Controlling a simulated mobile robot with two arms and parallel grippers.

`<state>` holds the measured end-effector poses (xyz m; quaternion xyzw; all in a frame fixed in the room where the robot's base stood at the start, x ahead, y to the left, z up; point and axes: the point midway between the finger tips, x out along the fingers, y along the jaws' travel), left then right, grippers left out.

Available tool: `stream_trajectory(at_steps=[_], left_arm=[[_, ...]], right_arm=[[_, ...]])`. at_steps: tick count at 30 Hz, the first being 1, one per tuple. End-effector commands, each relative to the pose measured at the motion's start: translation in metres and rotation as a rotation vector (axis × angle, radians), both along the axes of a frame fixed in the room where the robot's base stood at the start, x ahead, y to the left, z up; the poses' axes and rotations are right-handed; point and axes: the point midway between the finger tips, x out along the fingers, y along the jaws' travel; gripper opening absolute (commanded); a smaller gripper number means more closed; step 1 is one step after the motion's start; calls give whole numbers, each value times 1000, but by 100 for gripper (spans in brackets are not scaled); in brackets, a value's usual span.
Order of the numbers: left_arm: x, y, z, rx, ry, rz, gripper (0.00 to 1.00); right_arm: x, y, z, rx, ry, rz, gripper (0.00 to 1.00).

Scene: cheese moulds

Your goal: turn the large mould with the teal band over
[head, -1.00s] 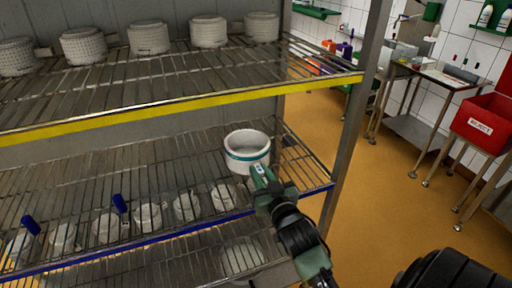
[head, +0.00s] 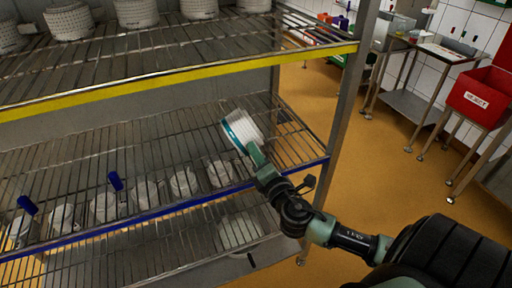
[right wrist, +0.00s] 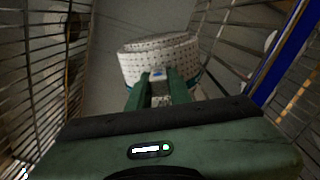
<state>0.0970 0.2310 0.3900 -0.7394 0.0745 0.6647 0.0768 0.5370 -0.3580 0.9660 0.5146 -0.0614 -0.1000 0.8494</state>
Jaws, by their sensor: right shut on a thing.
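The large white mould with the teal band (head: 246,125) is tilted well over on its side above the middle shelf. Its teal-banded end faces left and its perforated white wall faces right. My right gripper (head: 250,149) is shut on it at its near side. In the right wrist view the mould (right wrist: 158,58) sits at the ends of both fingers, with its dotted wall showing and a little teal at its lower edges. I cannot tell whether the mould touches the shelf. My left gripper is out of view.
The middle wire shelf (head: 100,165) has a blue front edge (head: 170,208) and a row of small white moulds (head: 183,182). The upper shelf has a yellow edge (head: 180,74) and large moulds (head: 137,12). A metal post (head: 345,110) stands right of the mould.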

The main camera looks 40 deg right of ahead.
Motion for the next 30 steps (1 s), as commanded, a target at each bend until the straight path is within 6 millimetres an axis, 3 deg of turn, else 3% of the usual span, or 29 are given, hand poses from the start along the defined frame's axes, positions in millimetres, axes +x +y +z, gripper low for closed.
stream_trajectory(at_steps=[1, 5, 9, 15, 21, 30], left_arm=[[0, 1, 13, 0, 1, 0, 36], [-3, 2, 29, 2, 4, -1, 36], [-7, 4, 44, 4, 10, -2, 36], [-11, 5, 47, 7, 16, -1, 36], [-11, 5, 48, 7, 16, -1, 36], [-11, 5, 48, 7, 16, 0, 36]], right_arm=[[0, 0, 6, -74, 20, -1, 0], [0, 0, 5, -285, 70, -1, 0], [0, 0, -9, -628, 154, -1, 0], [0, -1, -30, -927, 223, -2, 0], [0, -1, -38, -1049, 251, -1, 0], [0, -1, -39, -1062, 254, -2, 0]])
